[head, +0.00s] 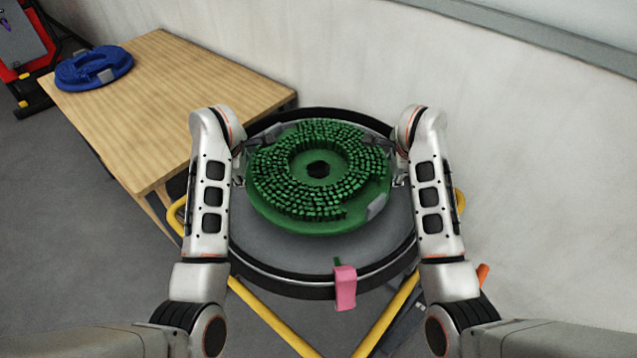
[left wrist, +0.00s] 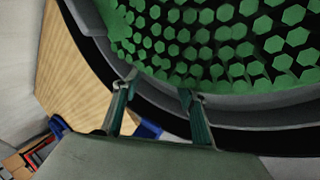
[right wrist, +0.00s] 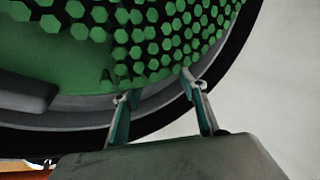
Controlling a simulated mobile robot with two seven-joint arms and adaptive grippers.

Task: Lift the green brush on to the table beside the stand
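The green brush (head: 318,221), a round disc with bristles facing up and a hole in its middle, is over the round grey stand (head: 322,258) with its black rim. It appears to rest there, set toward the back. The table (head: 180,92) is wooden and to the left. My left gripper (head: 244,160) is at the brush's left side, its fingers apart at the brush's edge in the left wrist view (left wrist: 158,84). My right gripper (head: 396,160) is at the right side, its fingers also apart at the edge in the right wrist view (right wrist: 158,86). Whether the fingers touch the brush is unclear.
A blue brush (head: 94,67) lies at the table's far left; the rest of the tabletop is clear. A pink tag (head: 345,288) hangs at the stand's front rim. Yellow bars (head: 388,318) run below the stand. A wall (head: 540,150) stands behind and to the right.

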